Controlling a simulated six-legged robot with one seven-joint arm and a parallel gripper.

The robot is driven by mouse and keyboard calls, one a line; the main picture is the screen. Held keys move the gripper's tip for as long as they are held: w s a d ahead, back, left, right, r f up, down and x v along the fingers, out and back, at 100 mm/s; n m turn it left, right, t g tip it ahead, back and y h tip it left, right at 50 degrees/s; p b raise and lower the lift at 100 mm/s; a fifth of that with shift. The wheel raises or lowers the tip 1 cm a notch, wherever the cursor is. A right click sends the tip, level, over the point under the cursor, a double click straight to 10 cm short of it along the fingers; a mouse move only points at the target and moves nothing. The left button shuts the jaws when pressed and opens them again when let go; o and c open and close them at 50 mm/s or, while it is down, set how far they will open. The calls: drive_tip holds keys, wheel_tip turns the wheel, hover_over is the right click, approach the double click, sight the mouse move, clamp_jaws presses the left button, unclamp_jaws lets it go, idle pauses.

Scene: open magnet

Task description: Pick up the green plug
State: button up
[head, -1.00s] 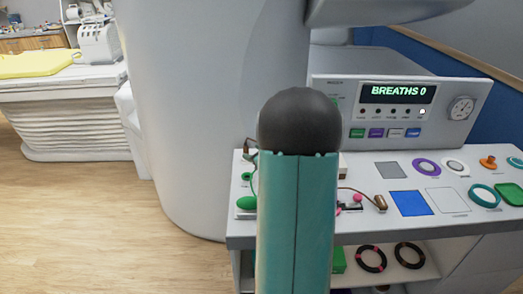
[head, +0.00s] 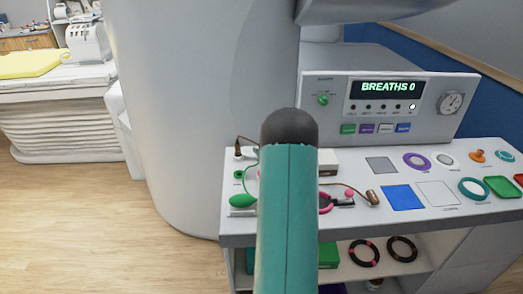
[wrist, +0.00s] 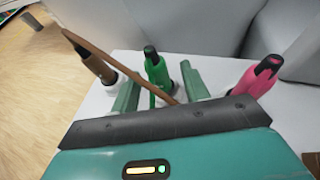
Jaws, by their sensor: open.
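The green plug (wrist: 157,70) with a dark tip stands upright in the wrist view, with a green cord hanging down from it. My gripper (wrist: 160,76) is open, with one grey-green finger on each side of the plug in the picture. I cannot tell whether the fingers reach its depth or touch it. A brown cable runs slantwise across the view, low by the plug and the fingers. In the head view my teal arm hides the gripper, and I cannot surely pick out the plug there.
A brown plug (wrist: 98,65) stands left of the green one and a pink plug (wrist: 259,80) stands right. The white bench (head: 290,226) carries a green bulb (head: 243,200), a blue square (head: 403,197) and rings. The display console (head: 390,100) stands behind. Floor is clear at left.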

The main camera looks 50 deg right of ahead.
drive_tip(key=shift+x, duration=1.95)
drive_tip(key=shift+a, duration=0.1)
clamp_jaws()
drive_tip(key=shift+r, duration=0.2)
